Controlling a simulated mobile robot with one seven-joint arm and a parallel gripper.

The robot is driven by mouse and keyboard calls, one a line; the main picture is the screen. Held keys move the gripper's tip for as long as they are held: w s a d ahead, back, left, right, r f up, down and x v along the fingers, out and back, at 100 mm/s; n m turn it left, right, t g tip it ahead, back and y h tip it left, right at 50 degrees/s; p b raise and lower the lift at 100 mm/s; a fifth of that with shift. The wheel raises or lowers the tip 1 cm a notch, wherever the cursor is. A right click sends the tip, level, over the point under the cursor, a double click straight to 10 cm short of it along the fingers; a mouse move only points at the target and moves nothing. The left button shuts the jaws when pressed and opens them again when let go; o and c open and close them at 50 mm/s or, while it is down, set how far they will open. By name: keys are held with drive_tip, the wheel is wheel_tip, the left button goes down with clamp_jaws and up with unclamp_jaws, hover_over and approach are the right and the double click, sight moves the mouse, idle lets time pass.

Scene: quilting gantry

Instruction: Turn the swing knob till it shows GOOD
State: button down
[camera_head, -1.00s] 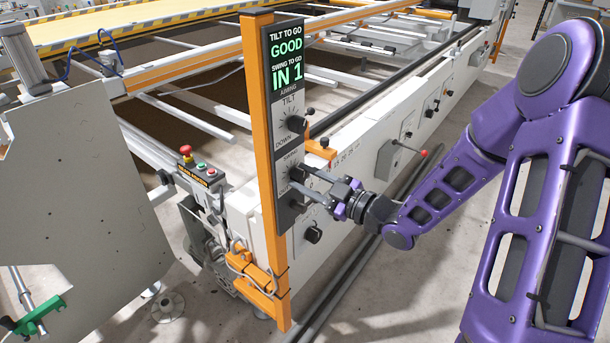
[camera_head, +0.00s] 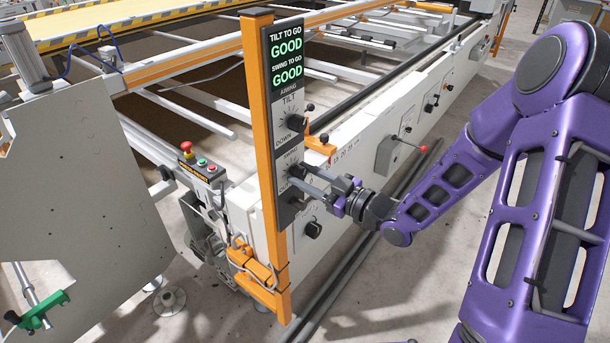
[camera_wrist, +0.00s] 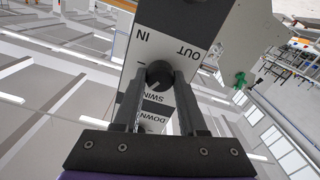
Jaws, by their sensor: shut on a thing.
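The display (camera_head: 287,62) at the top of the panel reads GOOD under TILT TO GO and GOOD under SWING TO GO, in green. The tilt knob (camera_head: 296,122) sits below it, beside the word DOWN. My gripper (camera_head: 302,176) reaches the lower panel from the right, its jaws shut on the swing knob. In the wrist view the round dark swing knob (camera_wrist: 159,73) sits between the two fingers, with IN and OUT printed beyond it. In the head view the fingers mostly hide this knob.
The panel hangs on an orange post (camera_head: 262,170) in front of the white machine frame (camera_head: 350,180). A box with a red-tipped lever (camera_head: 424,149) stands to the right. A red button box (camera_head: 200,166) is at the left. Floor to the lower right is clear.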

drive_tip(key=shift+c, duration=2.3)
unclamp_jaws()
drive_tip(key=shift+d, duration=0.1)
drive_tip(key=v, duration=1.7)
drive_tip(key=shift+s, duration=0.2)
drive_tip(key=shift+d+f, duration=0.1)
